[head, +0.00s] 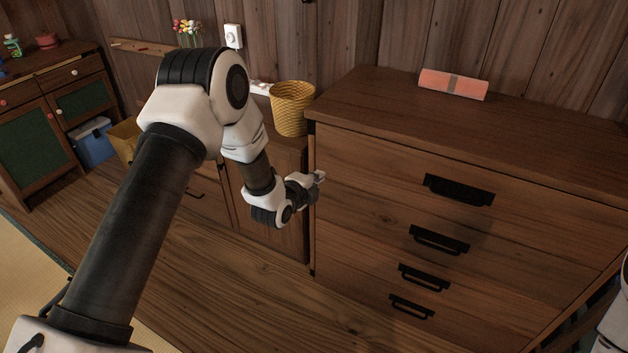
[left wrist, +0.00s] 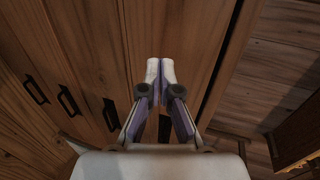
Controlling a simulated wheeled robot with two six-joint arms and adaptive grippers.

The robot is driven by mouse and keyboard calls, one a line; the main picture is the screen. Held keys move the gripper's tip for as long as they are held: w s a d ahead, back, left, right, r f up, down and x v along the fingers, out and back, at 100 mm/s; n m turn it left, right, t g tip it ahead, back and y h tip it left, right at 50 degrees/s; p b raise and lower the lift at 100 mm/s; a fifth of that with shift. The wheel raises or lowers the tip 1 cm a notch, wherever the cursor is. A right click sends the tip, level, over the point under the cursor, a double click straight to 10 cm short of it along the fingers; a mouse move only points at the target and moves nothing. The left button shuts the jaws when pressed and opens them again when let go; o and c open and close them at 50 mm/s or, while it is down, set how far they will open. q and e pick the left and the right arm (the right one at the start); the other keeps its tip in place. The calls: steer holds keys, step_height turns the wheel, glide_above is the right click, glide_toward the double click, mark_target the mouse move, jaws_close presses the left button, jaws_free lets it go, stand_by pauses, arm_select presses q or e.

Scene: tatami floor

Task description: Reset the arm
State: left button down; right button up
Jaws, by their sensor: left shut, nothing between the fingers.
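My left arm comes in from the left in the head view, bent at the elbow. Its gripper (head: 318,178) is in front of the left edge of the large dresser (head: 375,170). In the left wrist view, the left gripper (left wrist: 160,68) is shut with its two pale fingertips together and nothing between them. Wooden drawer fronts with black handles lie beyond it there. I cannot tell whether the fingertips touch the wood. A small part of my right arm shows at the right edge of the head view; its gripper is out of view.
A pink box (head: 453,85) lies on the dresser top. A yellow basket (head: 292,108) stands on the lower cabinet to its left. A green-doored cabinet (head: 30,150) and a blue bin (head: 93,143) are at the far left. The wooden floor (head: 270,300) in front is clear.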

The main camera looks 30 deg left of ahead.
arm_select(q)
steer(key=s+d+f+n+g+p, duration=0.1)
steer(key=s+d+f+g+p, duration=0.15)
steer(key=s+f, duration=0.6)
steer(key=s+d+f+n+g+p, duration=0.25)
steer(key=s+f+g, duration=0.2)
steer(key=s, duration=0.75)
steer(key=s+f+n+g+p, duration=0.1)
steer(key=s+n+g, duration=0.6)
steer(key=s+n, duration=0.8)
steer(key=s, duration=0.8)
steer(key=shift+f+g+p, duration=0.3)
steer(key=shift+f, duration=0.05)
arm_select(e)
step_height(320, 180, up, 7)
steer(key=shift+s+f, duration=0.15)
arm_select(q)
steer(key=shift+s, duration=0.1)
